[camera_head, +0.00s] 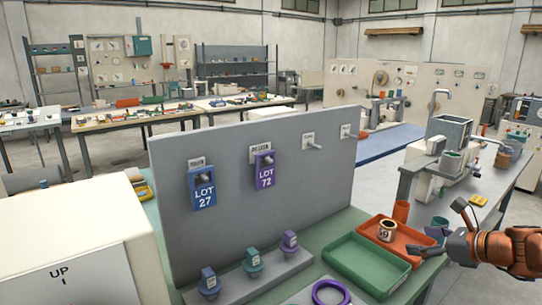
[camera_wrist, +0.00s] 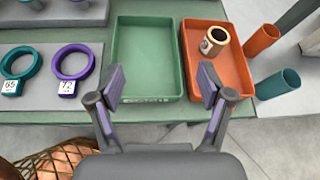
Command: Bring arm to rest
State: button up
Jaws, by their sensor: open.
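My gripper (camera_wrist: 160,88) is open and empty in the wrist view, its two fingers spread above the front edges of a green tray and an orange tray. In the head view my gripper (camera_head: 448,218) is at the right, beside the trays, on the end of my orange arm. The green tray (camera_wrist: 117,55) is empty. The orange tray (camera_wrist: 243,75) holds a cream and brown cup-like spool (camera_wrist: 214,41) near its back left; the spool also shows in the head view (camera_head: 387,230).
A grey upright panel (camera_head: 260,215) carries a blue LOT 27 tag (camera_head: 202,187) and a purple LOT 72 tag (camera_head: 264,170). Two rings, teal (camera_wrist: 20,62) and purple (camera_wrist: 72,62), lie left of the green tray. Orange (camera_wrist: 262,40) and teal (camera_wrist: 278,84) cylinders stand right.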

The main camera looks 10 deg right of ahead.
jog(key=s+a+f+n+g+y, duration=0.1)
jog(key=s+a+n+g, duration=0.15)
jog(key=a+n, duration=0.45)
jog(key=s+a+f+n+g+y, duration=0.1)
jog(key=a+n+g, duration=0.15)
jog(key=a, duration=0.85)
jog(key=s+a+f+n+g+h, duration=0.1)
jog(key=s+a+f+n+g, duration=0.25)
jog(key=s+a+n, duration=0.45)
jog(key=s+d+f+n+g+h, duration=0.1)
jog(key=s+f+n+g+h, duration=0.15)
jog(key=s+n, duration=0.55)
jog(key=s+d+f+n+g+h, duration=0.15)
jog(key=s+n+h, duration=0.25)
jog(key=s, duration=0.8)
notch_tip(320, 180, down, 11)
jog(key=g+b, duration=0.2)
jog(key=b, duration=0.8)
notch_tip(320, 180, up, 17)
jog(key=t+p, duration=0.1)
jog(key=p, duration=1.5)
jog(key=shift+w+a+r, duration=0.15)
jog(key=shift+w+a, duration=0.2)
jog(key=shift+a, duration=0.1)
